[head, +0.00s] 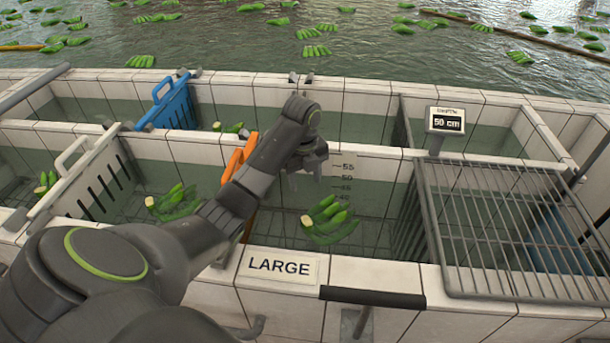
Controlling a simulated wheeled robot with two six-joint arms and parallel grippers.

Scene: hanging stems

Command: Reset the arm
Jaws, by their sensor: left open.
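My left arm comes in from the lower left and reaches over the front row of tiled water basins. My left gripper (309,168) hangs at its end with its fingers pointing down. It is open, with nothing seen between the fingers. It is above the basin behind the LARGE sign (280,267), near the depth scale (343,178) on the back wall. A cluster of green bananas (330,220) lies in the water of that basin, below the gripper and a little to its right, apart from it. My right gripper is not in view.
An orange divider (238,158) stands behind my left arm. White (72,160) and blue (172,103) slotted dividers stand further left. A metal rack (510,225) and a "50 cm" display (445,122) are at right. More banana clusters (172,200) float left and in the large pool behind.

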